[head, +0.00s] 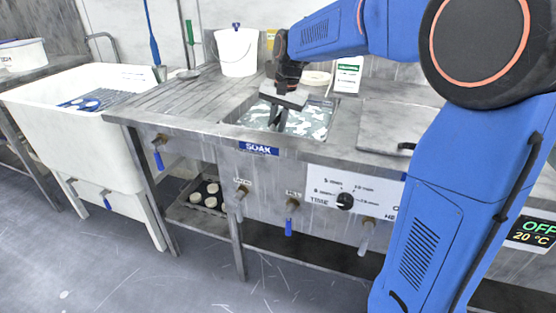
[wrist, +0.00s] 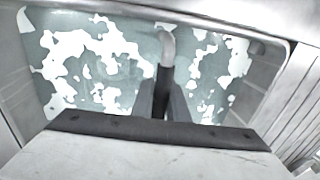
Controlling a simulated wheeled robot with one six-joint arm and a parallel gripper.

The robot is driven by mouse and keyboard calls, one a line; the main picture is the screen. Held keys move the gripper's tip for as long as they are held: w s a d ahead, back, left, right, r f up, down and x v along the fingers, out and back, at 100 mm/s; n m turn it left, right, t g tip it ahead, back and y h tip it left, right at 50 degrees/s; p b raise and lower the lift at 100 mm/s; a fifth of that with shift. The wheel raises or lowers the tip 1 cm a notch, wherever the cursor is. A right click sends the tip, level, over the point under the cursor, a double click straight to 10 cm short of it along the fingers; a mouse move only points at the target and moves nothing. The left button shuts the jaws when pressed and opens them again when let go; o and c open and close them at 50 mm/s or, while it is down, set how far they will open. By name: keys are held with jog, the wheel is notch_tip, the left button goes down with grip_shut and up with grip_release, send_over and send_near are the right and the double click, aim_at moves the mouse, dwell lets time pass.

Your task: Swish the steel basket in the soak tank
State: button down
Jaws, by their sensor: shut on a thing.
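The soak tank (head: 232,119) is set into the steel bench behind a blue SOAK label. It holds greenish liquid with patches of white foam, and its wall shows in the wrist view (wrist: 268,75). My gripper (head: 277,121) points down into the tank.
A white bucket (head: 237,54) stands behind the tank on the left. A small sign (head: 347,76) stands at the back right. A flat steel cover with a dark handle (head: 398,149) lies right of the tank. A white sink (head: 75,112) is at left. The ribbed drainboard (head: 170,100) is mostly clear.

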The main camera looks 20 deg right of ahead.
jog(key=shift+r, duration=0.15)
notch_tip(320, 180, up, 17)
dwell(2.0)
jog(key=shift+r, duration=0.1)
dwell(1.1)
